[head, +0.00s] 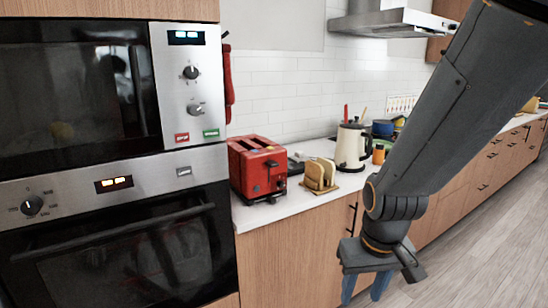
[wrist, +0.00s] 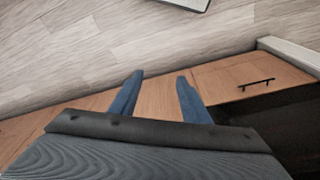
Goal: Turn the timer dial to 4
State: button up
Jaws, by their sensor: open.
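The microwave's steel control panel (head: 188,85) is at the upper left of the head view. It carries an upper dial (head: 190,72) with marks around it and a lower knob (head: 195,109). The marks are too small to read, and I cannot tell which of the two is the timer dial. My gripper (head: 365,287) is at the lower right, pointing down in front of the wooden cabinets, far to the right of the panel. In the wrist view its two blue fingers (wrist: 159,82) are apart with nothing between them.
The oven (head: 120,245) below the microwave has its own knob (head: 32,205) and a door handle. A red toaster (head: 257,168), a toast rack (head: 320,175) and a kettle (head: 351,147) stand on the counter. The wooden floor (head: 480,240) at the right is clear.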

aim_at(191, 73)
jog(key=u, duration=1.15)
jog(key=k, duration=0.4)
jog(key=z, duration=1.15)
